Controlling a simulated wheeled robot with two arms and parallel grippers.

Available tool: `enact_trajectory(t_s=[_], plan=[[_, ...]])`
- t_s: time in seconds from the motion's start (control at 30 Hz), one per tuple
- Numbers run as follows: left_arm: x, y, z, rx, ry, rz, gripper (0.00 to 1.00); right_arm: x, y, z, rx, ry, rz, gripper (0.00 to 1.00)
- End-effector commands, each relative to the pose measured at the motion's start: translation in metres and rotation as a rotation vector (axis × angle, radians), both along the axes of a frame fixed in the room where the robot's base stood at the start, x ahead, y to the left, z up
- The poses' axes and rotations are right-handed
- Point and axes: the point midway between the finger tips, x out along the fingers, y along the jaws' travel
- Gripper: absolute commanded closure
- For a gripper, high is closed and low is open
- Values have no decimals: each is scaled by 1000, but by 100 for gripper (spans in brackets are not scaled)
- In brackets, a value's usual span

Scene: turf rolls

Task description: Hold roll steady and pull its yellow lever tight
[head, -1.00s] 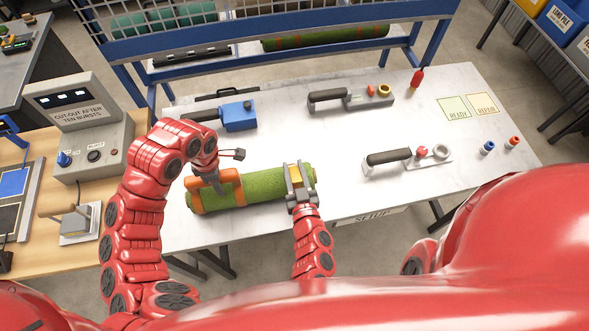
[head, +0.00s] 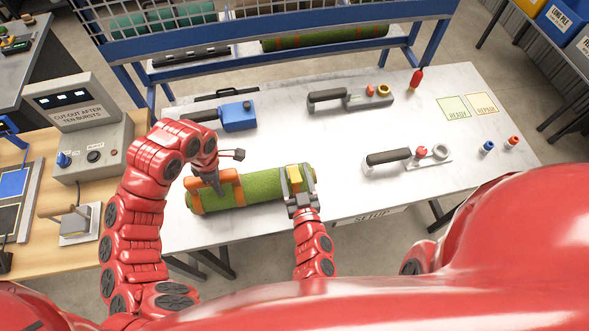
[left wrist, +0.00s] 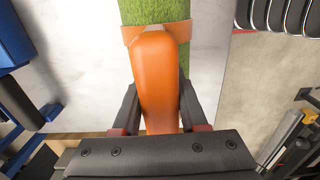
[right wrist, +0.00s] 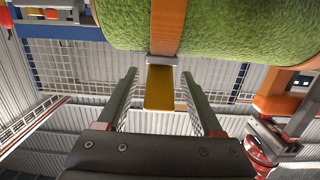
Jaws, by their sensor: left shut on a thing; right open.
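The green turf roll (head: 265,186) lies on the white table with orange straps around it. My left gripper (head: 213,182) is shut on the orange handle (left wrist: 157,80) at the roll's left part; the handle fills the gap between its fingers in the left wrist view. The yellow lever (head: 294,178) sits on the strap (right wrist: 167,25) near the roll's right end. My right gripper (head: 300,199) is open at the roll's near side. In the right wrist view the lever (right wrist: 160,92) stands between the two spread fingers, with gaps on both sides.
A blue tool (head: 239,116) and two grey dark-handled tools (head: 368,98) (head: 432,158) lie behind and to the right. A red bottle (head: 416,79) stands at the back. A grey cut-out box (head: 85,120) is on the left bench. The table's right part has bare room.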

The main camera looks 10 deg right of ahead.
Motion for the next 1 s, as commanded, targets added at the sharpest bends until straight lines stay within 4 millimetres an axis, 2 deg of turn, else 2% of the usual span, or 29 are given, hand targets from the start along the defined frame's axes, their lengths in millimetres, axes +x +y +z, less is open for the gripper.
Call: enact_trajectory(t_s=[0.2,0.4,0.77,0.8,0.93,0.97,1.0], plan=[[-2,2,-4,4,7,3,100,-38,-2,1,0,5,-4,32],[-2,2,-4,4,7,3,100,-63,-1,5,0,1,-3,32],[-2,2,-4,3,7,3,100,-65,-2,6,-1,-2,-2,32],[-2,2,-4,3,7,3,50,-65,-2,6,-1,-2,-2,32],[-2,1,-3,3,7,3,27,-64,-2,6,-1,-2,-2,32],[-2,1,-3,3,6,3,23,-64,-2,7,-1,-2,-2,32],[-2,1,-3,2,6,2,23,-64,-2,7,-1,-2,-2,32]])
